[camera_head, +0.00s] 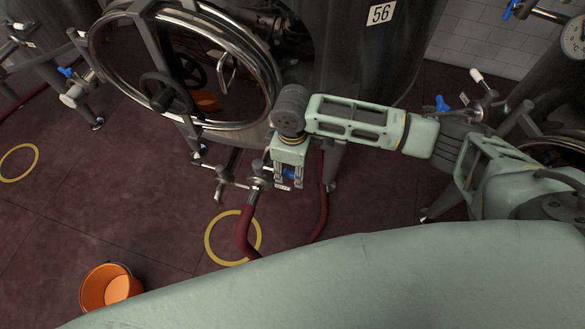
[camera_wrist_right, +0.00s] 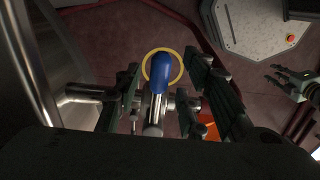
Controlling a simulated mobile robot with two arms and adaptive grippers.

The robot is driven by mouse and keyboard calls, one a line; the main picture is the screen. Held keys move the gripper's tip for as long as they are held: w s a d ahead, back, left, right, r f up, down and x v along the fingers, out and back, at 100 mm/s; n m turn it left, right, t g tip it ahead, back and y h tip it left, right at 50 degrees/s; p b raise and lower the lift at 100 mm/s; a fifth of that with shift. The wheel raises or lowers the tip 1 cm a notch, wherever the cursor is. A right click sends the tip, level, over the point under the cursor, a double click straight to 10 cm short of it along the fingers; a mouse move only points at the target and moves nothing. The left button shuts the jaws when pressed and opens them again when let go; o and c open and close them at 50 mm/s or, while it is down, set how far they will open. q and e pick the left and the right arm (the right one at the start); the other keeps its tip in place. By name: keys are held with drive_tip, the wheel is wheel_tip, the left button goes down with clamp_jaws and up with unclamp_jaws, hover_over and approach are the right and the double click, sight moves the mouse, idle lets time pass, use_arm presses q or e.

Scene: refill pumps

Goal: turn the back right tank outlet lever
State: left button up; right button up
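A blue lever handle (camera_wrist_right: 160,75) on a metal stem shows in the right wrist view. It stands between the two dark fingers of my right gripper (camera_wrist_right: 160,92), which is open with gaps visible on both sides. In the head view my right gripper (camera_head: 287,178) points down at the outlet pipe below the steel tank marked 56 (camera_head: 350,60), and part of the blue lever (camera_head: 290,173) shows between its fingers. My left gripper (camera_wrist_right: 275,76) shows small at the right of the right wrist view, empty with its fingers apart. It is outside the head view.
A red hose (camera_head: 243,235) runs from the outlet to the floor near a yellow ring (camera_head: 210,243). An orange bucket (camera_head: 111,288) stands at lower left. The round tank door (camera_head: 185,122) stands open beside my right arm. Other tanks with blue levers stand left and right.

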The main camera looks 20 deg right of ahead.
drive_tip(key=shift+f, duration=0.55)
clamp_jaws()
